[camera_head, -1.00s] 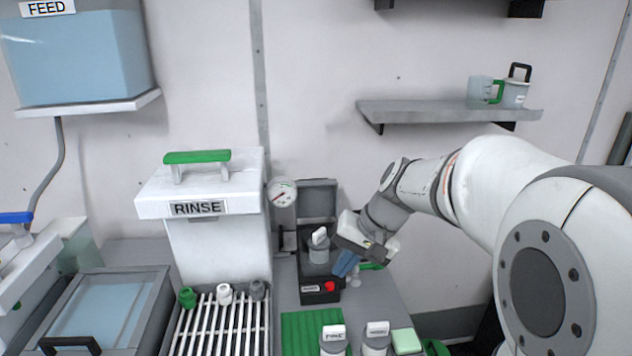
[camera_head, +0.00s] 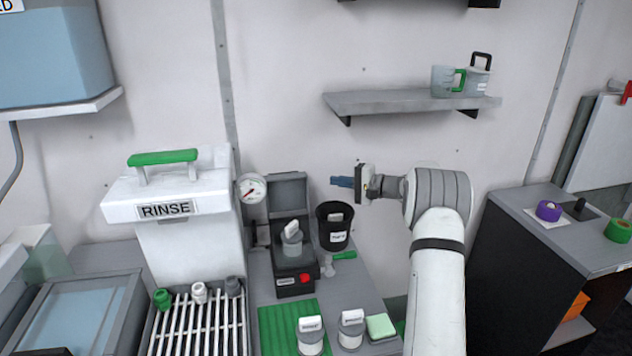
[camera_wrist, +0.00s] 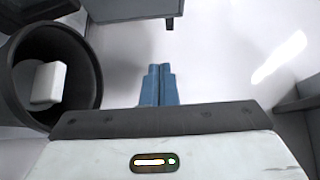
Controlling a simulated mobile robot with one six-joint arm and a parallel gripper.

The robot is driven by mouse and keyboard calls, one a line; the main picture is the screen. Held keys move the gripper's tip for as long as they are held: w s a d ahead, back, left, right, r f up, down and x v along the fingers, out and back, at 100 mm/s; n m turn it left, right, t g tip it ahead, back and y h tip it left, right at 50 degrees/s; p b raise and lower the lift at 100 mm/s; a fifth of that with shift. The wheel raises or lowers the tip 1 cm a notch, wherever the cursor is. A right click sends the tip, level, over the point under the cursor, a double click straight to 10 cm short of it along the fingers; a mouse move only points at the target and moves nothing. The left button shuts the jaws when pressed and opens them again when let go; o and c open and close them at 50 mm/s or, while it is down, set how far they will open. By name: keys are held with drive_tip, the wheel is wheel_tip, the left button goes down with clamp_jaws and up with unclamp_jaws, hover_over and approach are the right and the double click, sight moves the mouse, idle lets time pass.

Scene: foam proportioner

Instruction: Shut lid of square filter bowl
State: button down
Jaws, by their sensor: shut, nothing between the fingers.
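A dark grey square unit (camera_head: 293,279) stands on the bench with a red button on its front. Its flat lid (camera_head: 287,190) stands raised at the back; I take this to be the square filter bowl, though no label confirms it. A grey canister with a white top (camera_head: 291,238) stands in it. My gripper (camera_head: 334,182) is up and to the right of the raised lid, apart from it, its blue fingers pointing left. In the wrist view the fingers (camera_wrist: 159,85) are together and empty.
A black bucket (camera_head: 334,240) stands right of the unit, below my gripper; the wrist view shows its open mouth (camera_wrist: 90,65) at left. A gauge (camera_head: 251,189) is left of the lid. A wall shelf (camera_head: 410,102) is above. Labelled canisters stand in front.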

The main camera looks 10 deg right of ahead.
drive_tip(key=w+a+p, duration=0.2)
drive_tip(key=a+p, duration=0.2)
drive_tip(key=a, duration=0.3)
drive_tip(key=shift+a+f+p, duration=0.15)
drive_tip(key=shift+a+p, duration=0.15)
drive_tip(key=shift+a, duration=0.05)
drive_tip(key=shift+w, duration=0.1)
drive_tip(key=shift+d+f+b, duration=0.1)
drive_tip(key=shift+f+b, duration=0.05)
drive_tip(key=shift+b, duration=0.85)
drive_tip(key=shift+s+y+b, duration=0.25)
drive_tip(key=shift+y+b, duration=0.05)
drive_tip(key=shift+b, duration=0.15)
